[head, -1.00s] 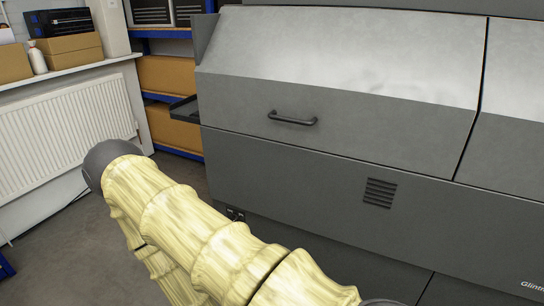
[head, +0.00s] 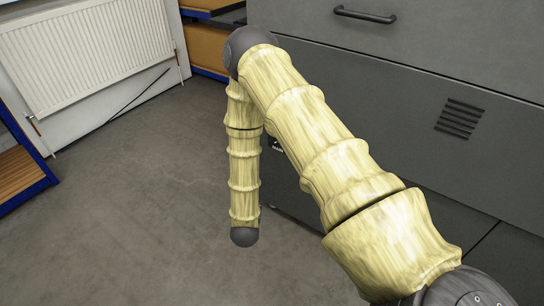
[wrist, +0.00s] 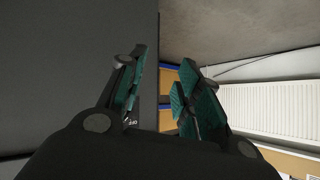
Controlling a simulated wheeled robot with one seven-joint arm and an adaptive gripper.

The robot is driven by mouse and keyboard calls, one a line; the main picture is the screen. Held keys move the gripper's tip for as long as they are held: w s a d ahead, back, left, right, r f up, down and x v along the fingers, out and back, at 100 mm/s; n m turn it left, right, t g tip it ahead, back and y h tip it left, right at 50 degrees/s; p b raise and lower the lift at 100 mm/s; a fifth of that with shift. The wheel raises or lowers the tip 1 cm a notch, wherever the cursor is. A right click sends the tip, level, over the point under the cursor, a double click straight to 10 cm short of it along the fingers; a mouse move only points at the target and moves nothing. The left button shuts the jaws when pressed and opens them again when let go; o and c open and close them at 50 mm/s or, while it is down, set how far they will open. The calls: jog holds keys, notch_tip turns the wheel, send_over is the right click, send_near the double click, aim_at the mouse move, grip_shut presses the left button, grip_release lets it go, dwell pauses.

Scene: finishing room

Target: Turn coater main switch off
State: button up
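The coater (head: 400,75) is a large dark grey machine filling the right of the head view. A small dark switch panel with light marks (head: 277,144) shows at the low left of its front, partly hidden behind my arm. In the wrist view the coater's flat front (wrist: 80,60) fills the left side, and small white lettering (wrist: 132,122) shows low beside my left finger. The switch's position cannot be read. My gripper (wrist: 160,85) is open, its green-padded fingers apart with nothing between them. It is not visible in the head view.
A white radiator (head: 85,45) is on the wall at the left. Blue shelving with brown boxes (head: 205,45) stands behind the coater's left end. A blue-framed wooden shelf (head: 20,175) is at the far left. The grey floor (head: 140,220) between is clear.

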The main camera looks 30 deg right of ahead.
jog(key=w+d+r+m+g+h+b, duration=0.1)
jog(key=w+d+r+m+h+b, duration=0.35)
jog(key=w+d+m, duration=0.2)
jog(key=w+d+r+m+g+h+b, duration=0.1)
jog(key=w+d+r+m+h+b, duration=0.2)
jog(key=w+d+m+h+b, duration=0.3)
jog(key=w+b+x, duration=0.1)
jog(key=x, duration=0.9)
jog(key=shift+a+r, duration=0.2)
jog(key=shift+r, duration=0.1)
jog(key=shift+m, duration=0.25)
grip_shut()
